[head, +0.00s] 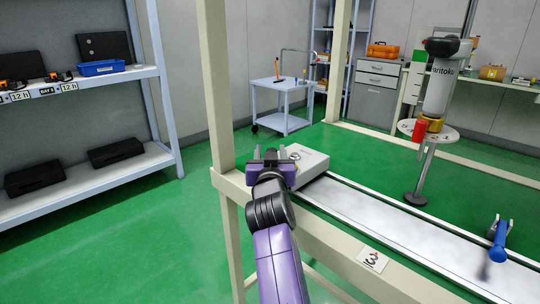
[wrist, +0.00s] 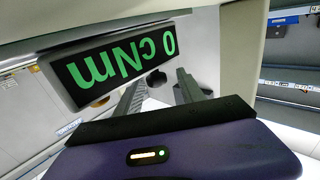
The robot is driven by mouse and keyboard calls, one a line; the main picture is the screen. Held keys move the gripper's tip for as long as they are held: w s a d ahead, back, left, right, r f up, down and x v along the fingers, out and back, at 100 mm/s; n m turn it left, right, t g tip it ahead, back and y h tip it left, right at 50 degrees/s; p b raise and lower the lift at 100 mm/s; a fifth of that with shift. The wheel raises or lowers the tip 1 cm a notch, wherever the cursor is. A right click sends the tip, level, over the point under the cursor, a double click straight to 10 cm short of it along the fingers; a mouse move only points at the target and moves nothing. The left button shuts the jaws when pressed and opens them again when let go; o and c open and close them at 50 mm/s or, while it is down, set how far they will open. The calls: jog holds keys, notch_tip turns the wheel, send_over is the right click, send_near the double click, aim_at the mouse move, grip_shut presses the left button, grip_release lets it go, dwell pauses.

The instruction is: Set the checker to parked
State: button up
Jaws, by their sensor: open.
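The checker (head: 312,165) is a light grey box on the bench frame at the left end of the pale strip. Its dark display (wrist: 110,62) fills the upper left of the wrist view and reads "0 cNm" in green, upside down. My gripper (head: 270,154) is at the left side of the checker in the head view, open. In the wrist view my gripper (wrist: 160,88) has its two fingers apart, with a small dark rounded part (wrist: 156,76) visible between them. I cannot tell whether a finger touches it. No marking for parked is readable.
A blue-handled tool (head: 498,242) stands in a holder on the pale strip (head: 400,218) at right. A cream post (head: 217,90) rises close left of my gripper. A round stand (head: 428,132) with a red cylinder (head: 419,131) is behind.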

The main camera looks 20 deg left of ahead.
jog(key=shift+p+v, duration=1.1)
jog(key=shift+v, duration=2.75)
